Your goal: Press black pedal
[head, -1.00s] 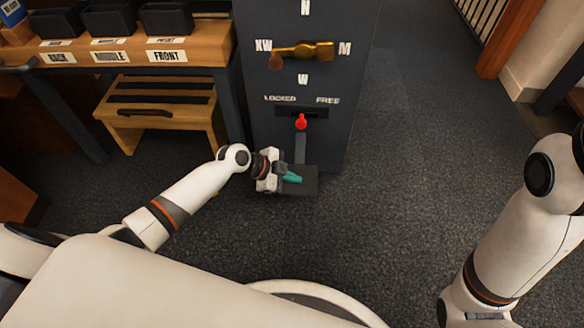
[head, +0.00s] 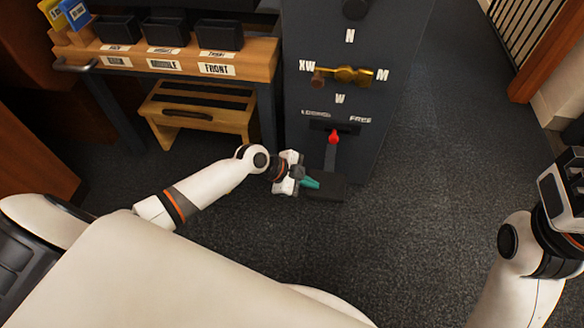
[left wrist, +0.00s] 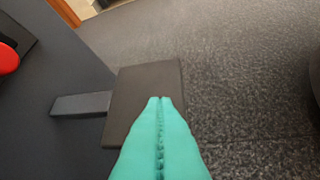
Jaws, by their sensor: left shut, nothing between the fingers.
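The black pedal (head: 325,188) is a flat dark pad on a grey arm at the foot of the dark cabinet (head: 375,105). My left gripper (head: 314,184) is shut and empty, its teal fingers over the pedal's left part in the head view. In the left wrist view the pedal (left wrist: 145,85) lies beyond the shut fingertips (left wrist: 160,99), which overlap its near edge. I cannot tell whether they touch it. My right arm is at the right edge of the head view, but its fingers are not visible.
A red-knobbed lever (head: 333,137) sits above the pedal in a slot labelled LOCKED and FREE. A brass handle (head: 345,75) is higher on the cabinet. A wooden step stool (head: 200,110) stands under the bench (head: 262,62) at the left. The carpet right of the cabinet is clear.

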